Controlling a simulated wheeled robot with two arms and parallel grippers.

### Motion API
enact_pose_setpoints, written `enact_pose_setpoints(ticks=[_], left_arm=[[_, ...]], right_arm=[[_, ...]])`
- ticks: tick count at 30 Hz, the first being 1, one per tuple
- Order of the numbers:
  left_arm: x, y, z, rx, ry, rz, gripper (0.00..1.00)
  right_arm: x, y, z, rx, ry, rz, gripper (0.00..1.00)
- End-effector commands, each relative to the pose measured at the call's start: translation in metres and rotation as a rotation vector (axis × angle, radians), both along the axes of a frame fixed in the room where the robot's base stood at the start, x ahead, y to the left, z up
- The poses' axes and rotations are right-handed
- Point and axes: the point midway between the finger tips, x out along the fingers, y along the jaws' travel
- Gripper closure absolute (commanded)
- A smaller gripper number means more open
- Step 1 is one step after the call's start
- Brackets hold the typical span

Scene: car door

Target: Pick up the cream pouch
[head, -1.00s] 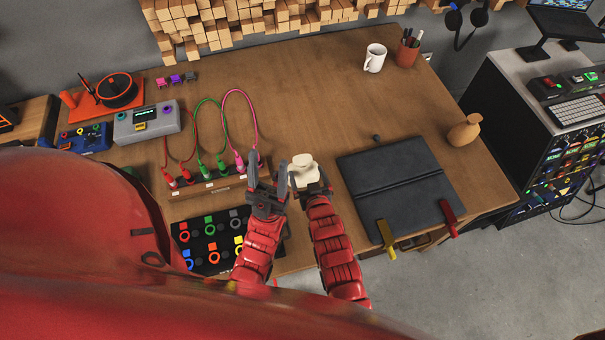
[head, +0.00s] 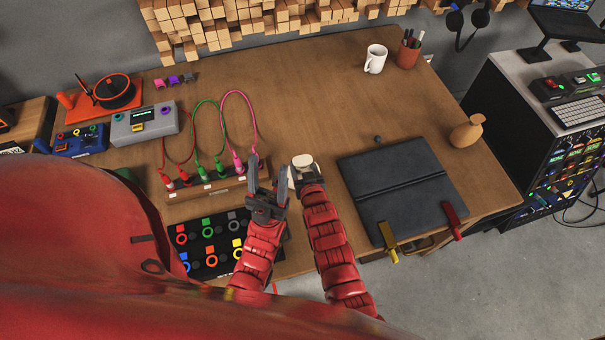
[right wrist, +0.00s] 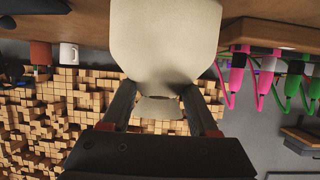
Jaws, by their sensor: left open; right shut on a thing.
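The cream pouch (head: 303,161) shows in the head view near the middle of the desk, at the end of my right arm. My right gripper (head: 304,178) is shut on it, and the arm hides its lower part. In the right wrist view the pouch (right wrist: 165,40) fills the upper middle, between the two fingers of the right gripper (right wrist: 158,98). My left gripper (head: 267,181) is open and empty, just left of the pouch. Whether the pouch is clear of the desk is hard to tell.
A socket strip (head: 210,181) with colored cables stands left of my left gripper. A dark folder (head: 400,185) with clamps at its front edge lies to the right. A button panel (head: 205,240) is at front left. A mug (head: 375,59) and a vase (head: 466,131) stand farther off. The desk's middle is clear.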

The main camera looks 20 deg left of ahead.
Motion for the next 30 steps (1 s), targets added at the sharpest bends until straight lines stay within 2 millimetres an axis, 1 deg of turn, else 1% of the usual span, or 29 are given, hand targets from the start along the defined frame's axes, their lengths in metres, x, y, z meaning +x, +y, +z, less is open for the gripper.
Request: enact_pose_setpoints(ticks=[1, 4, 17, 20, 23, 26, 29, 30], left_arm=[[0.000, 0.000, 0.000, 0.000, 0.000, 0.000, 0.46], [0.000, 0.000, 0.000, 0.000, 0.000, 0.000, 0.46], [0.000, 0.000, 0.000, 0.000, 0.000, 0.000, 0.46], [0.000, 0.000, 0.002, 0.000, 0.000, 0.000, 0.46], [0.000, 0.000, 0.006, 0.000, 0.000, 0.000, 0.46], [0.000, 0.000, 0.013, 0.000, 0.000, 0.000, 0.46], [0.000, 0.000, 0.021, 0.000, 0.000, 0.000, 0.46], [0.000, 0.000, 0.025, 0.000, 0.000, 0.000, 0.46]], right_arm=[[0.000, 0.000, 0.000, -0.001, 0.001, 0.000, 0.82], [0.000, 0.000, 0.000, -0.001, 0.001, 0.000, 1.00], [0.000, 0.000, 0.000, -0.001, 0.001, 0.000, 1.00], [0.000, 0.000, 0.003, 0.001, 0.000, 0.000, 1.00], [0.000, 0.000, 0.010, 0.001, 0.000, 0.000, 1.00], [0.000, 0.000, 0.023, 0.002, -0.001, 0.000, 1.00], [0.000, 0.000, 0.040, 0.002, -0.004, -0.001, 1.00], [-0.003, -0.003, 0.043, 0.000, -0.002, -0.001, 1.00]])
